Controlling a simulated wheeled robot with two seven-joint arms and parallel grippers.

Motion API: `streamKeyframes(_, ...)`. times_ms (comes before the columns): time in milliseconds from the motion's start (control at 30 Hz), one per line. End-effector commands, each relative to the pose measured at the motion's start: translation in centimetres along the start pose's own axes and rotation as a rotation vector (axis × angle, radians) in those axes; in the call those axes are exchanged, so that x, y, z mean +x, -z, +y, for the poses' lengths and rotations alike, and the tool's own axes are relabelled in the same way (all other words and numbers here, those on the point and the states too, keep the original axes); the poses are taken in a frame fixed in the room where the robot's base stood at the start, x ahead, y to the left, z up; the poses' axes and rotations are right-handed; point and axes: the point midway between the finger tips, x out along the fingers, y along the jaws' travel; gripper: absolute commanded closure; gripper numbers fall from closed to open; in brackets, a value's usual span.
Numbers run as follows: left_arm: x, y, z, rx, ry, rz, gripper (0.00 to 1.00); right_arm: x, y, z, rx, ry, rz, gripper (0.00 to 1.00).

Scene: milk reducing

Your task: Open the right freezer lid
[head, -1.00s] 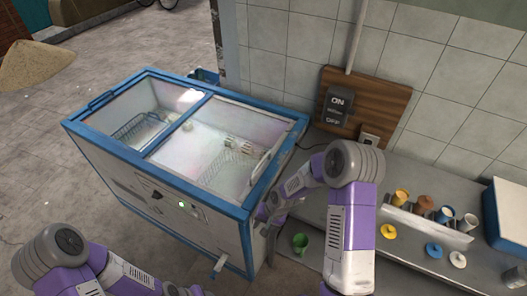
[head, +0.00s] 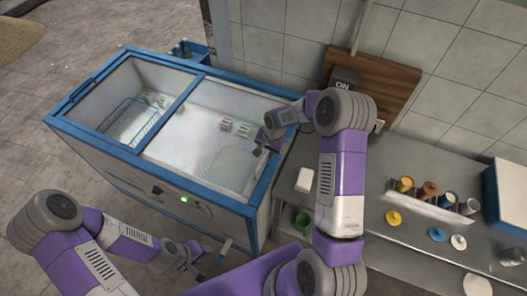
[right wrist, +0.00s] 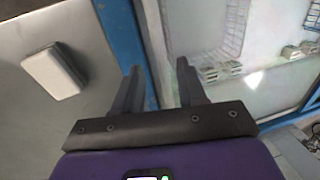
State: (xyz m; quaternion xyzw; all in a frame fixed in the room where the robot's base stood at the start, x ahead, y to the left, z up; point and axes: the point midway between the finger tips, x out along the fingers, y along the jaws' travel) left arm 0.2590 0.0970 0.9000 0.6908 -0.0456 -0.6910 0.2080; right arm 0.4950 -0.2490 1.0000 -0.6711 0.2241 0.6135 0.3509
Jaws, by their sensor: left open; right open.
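The chest freezer has a blue frame (head: 232,88) and two glass lids. The right freezer lid (head: 200,133) looks closed, with small cartons and a wire basket showing through it. My right gripper (head: 266,143) is open above the lid's right edge. In the right wrist view my right gripper (right wrist: 158,84) has its fingers apart, with the blue freezer frame (right wrist: 122,40) and a pale strip behind the gap. I cannot tell whether the strip is the lid's handle or whether the fingers touch it. My left gripper (head: 190,256) is open and empty in front of the freezer.
A counter (head: 390,262) stands right of the freezer. A tiled wall (head: 460,70) stands behind. Open floor (head: 35,100) lies to the left.

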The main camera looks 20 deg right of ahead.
Motion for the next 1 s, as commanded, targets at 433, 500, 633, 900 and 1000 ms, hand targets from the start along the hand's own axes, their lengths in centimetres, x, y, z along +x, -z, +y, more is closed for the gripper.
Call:
streamKeyframes(433, -0.2, 0.1, 0.1, 0.0, 0.0, 0.001, 0.57, 2.9, 0.0, 0.0, 0.001, 0.0, 0.001, 0.59)
streamKeyframes(500, -0.2, 0.1, 0.1, 0.0, 0.0, 0.001, 0.57, 2.9, 0.0, 0.0, 0.001, 0.0, 0.001, 0.59)
streamKeyframes(633, -0.2, 0.1, 0.1, 0.0, 0.0, 0.001, 0.57, 2.8, 0.0, 0.0, 0.0, 0.0, 0.0, 0.73)
streamKeyframes(900, -0.2, 0.1, 0.1, 0.0, 0.0, 0.002, 0.57, 2.8, 0.0, 0.0, 0.0, 0.0, 0.0, 1.0)
streamKeyframes(1000, -0.2, 0.1, 0.1, 0.0, 0.0, 0.001, 0.57, 2.8, 0.0, 0.0, 0.0, 0.0, 0.0, 1.0)
